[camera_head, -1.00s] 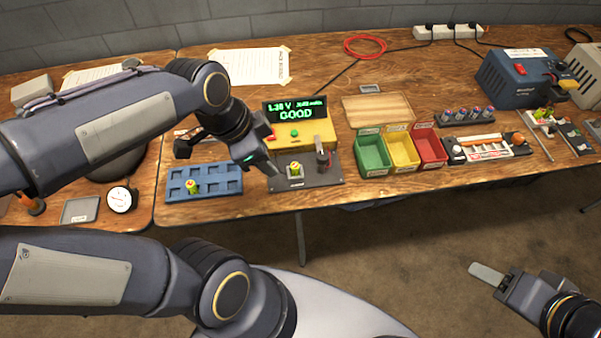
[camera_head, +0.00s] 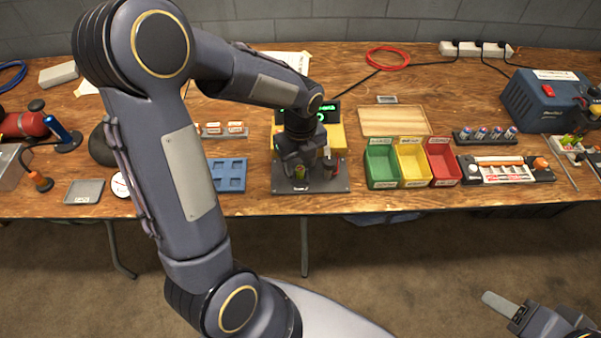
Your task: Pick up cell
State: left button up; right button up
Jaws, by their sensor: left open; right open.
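A green and yellow cell (camera_head: 299,173) stands upright on the dark plate of the yellow tester (camera_head: 336,137). My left gripper (camera_head: 299,166) is directly over the cell, pointing down, with its fingers at the cell's sides; whether they touch it I cannot tell. It is open. My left arm hides most of the tester's screen and part of the blue cell tray (camera_head: 229,189), whose visible pockets look empty. My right gripper (camera_head: 504,308) is at the lower right, over the floor in front of the table, open and away from everything.
Green (camera_head: 381,184), yellow (camera_head: 413,183) and red (camera_head: 444,181) bins stand right of the tester. A rack of several cells (camera_head: 486,144) and a blue power unit (camera_head: 545,98) are further right. A small lever post (camera_head: 329,165) stands close beside the cell.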

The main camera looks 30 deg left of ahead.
pick_arm(q)
notch_tip(320, 180, down, 2)
jog(key=shift+f, duration=0.1)
jog(key=c, duration=1)
grip_shut()
jog(key=shift+r, duration=0.2)
